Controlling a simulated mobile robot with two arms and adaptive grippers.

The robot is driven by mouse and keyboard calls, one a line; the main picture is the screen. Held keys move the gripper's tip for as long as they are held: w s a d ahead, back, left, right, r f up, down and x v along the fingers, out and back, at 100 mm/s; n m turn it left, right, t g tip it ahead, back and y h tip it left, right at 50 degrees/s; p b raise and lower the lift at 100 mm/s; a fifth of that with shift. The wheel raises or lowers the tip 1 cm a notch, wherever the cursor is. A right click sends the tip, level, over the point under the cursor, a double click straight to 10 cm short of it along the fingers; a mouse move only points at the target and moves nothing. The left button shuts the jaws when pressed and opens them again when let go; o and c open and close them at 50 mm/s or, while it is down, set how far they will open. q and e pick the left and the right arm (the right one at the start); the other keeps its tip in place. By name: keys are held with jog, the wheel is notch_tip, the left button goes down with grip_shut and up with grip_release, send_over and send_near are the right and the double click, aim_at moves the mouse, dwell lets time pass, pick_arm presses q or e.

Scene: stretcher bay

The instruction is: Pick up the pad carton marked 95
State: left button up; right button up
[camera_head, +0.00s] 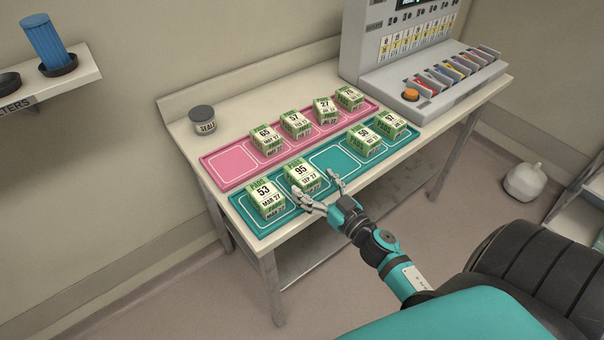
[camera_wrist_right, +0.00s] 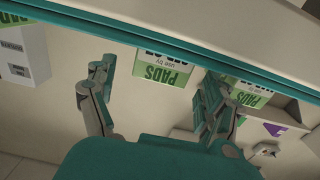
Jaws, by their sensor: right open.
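The pad carton marked 95 (camera_head: 302,172) is a green and white box standing in the teal tray (camera_head: 335,160), just right of the carton marked 53 (camera_head: 265,196). My right gripper (camera_head: 315,186) is open and empty at the tray's near edge, its fingers spread in front of the 95 carton. Whether a finger touches it I cannot tell. In the right wrist view, a carton face reading PADS (camera_wrist_right: 162,72) shows between the open fingers (camera_wrist_right: 155,80), partly cut by a teal strip; its number is hidden. My left gripper is not in view.
A pink tray (camera_head: 226,166) behind holds several cartons. More cartons, marked 50 (camera_head: 365,139) and 97 (camera_head: 390,124), stand at the teal tray's right; the slot right of 95 is empty. A dark jar (camera_head: 203,120) and a grey machine (camera_head: 420,70) flank the trays.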

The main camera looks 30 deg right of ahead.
aim_at(302, 171)
jog(key=shift+w+r+p, duration=0.2)
jog(key=shift+w+p, duration=0.1)
jog(key=shift+w, duration=0.3)
jog(key=w+p, duration=0.1)
jog(key=w, duration=0.2)
jog(key=shift+w+a+r, duration=0.1)
jog(key=shift+w+a, duration=0.05)
jog(key=shift+w, duration=0.55)
jog(key=shift+s, duration=0.1)
jog(key=shift+c, duration=0.2)
jog(key=shift+c, duration=1)
jog(key=c, duration=1.1)
